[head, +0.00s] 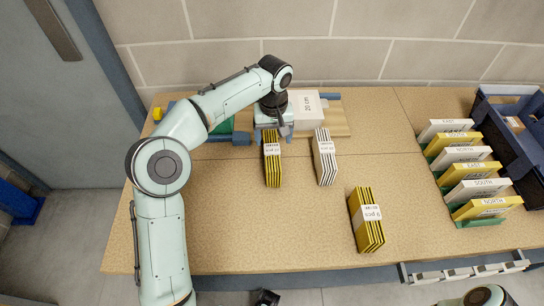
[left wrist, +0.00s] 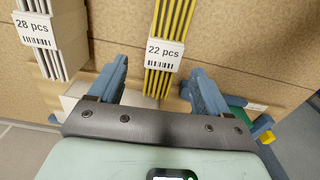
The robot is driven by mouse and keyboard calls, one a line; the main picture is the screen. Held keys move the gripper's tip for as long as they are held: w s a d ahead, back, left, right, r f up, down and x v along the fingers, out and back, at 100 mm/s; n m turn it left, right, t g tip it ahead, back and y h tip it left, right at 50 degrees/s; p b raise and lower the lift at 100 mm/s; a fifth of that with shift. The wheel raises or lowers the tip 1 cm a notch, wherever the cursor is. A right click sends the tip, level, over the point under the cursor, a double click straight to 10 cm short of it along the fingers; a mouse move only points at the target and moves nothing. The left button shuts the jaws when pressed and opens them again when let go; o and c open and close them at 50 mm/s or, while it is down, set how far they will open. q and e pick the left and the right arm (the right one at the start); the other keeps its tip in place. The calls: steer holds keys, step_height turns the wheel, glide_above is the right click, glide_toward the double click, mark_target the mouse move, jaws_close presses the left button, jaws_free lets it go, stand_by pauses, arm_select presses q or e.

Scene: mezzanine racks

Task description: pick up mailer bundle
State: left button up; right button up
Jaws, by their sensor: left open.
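A yellow-and-dark striped mailer bundle (head: 272,165) with a white band lies on the table below my left gripper (head: 273,128). In the left wrist view its label reads "22 pcs" (left wrist: 168,30), and it runs between the two open blue fingers of the left gripper (left wrist: 158,75). I cannot tell whether the fingers touch it. A white-and-dark bundle labelled "28 pcs" (left wrist: 42,35) lies to its right in the head view (head: 325,160). A yellow bundle labelled "9 pcs" (head: 366,222) lies nearer the front edge. My right gripper is not visible.
A white box (head: 306,108) marked "20 cm" stands on a wooden board behind the bundles. At the right, white and yellow cards with direction names (head: 470,172) stand in green holders beside a dark blue crate (head: 515,150). The table's middle right is clear.

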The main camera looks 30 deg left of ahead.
mark_target(273, 147)
arm_select(q)
step_height(273, 147, down, 4)
steer(key=shift+f+b, duration=0.2)
steer(key=shift+b, duration=0.1)
steer(key=f, duration=0.5)
steer(key=shift+s+f+b, duration=0.1)
steer(key=shift+s+b, duration=0.15)
steer(key=shift+b, duration=0.1)
steer(key=c, duration=1.1)
